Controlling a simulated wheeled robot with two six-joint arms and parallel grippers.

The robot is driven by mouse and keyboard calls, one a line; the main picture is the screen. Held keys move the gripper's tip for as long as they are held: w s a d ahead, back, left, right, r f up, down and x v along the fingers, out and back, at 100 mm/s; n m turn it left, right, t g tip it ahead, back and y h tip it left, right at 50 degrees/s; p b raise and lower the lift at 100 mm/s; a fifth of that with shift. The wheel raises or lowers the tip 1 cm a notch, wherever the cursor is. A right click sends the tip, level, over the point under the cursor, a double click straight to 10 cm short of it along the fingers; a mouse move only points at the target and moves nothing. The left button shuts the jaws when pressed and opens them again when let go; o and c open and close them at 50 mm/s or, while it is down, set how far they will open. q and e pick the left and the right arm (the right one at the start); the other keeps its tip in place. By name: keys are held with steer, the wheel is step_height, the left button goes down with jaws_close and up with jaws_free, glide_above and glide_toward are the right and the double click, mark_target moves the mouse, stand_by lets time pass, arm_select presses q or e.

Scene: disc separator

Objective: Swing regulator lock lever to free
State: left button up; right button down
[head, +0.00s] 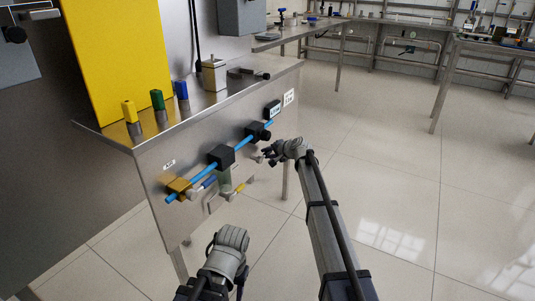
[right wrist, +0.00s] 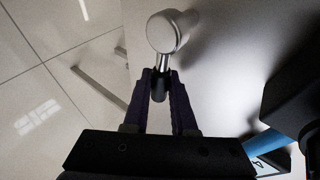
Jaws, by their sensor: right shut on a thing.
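A small metal lever on a round silver pivot (right wrist: 168,32) sticks out from the metal panel in the right wrist view. Its short rod ends in a dark tip (right wrist: 160,84). My right gripper (right wrist: 160,92) is shut on this dark tip, with one finger on each side. In the head view my right gripper (head: 268,154) is at the panel front, just below the right-hand black block (head: 258,131) on the blue pipe (head: 240,142). The lever is small and mostly hidden there. My left gripper (head: 230,240) hangs low in front of the panel, its fingertips not clear.
The panel also carries a black block (head: 221,156), a brass fitting (head: 179,187) and a yellow-handled valve (head: 241,187). Yellow (head: 129,111), green (head: 157,99) and blue (head: 181,89) pieces stand on the bench top. The tiled floor (head: 400,190) to the right is clear.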

steer(key=c, duration=1)
jaws_free()
steer(key=p+v, duration=0.4)
steer(key=v, duration=0.3)
steer(key=shift+s+d+r, duration=0.15)
steer(key=shift+s, duration=0.1)
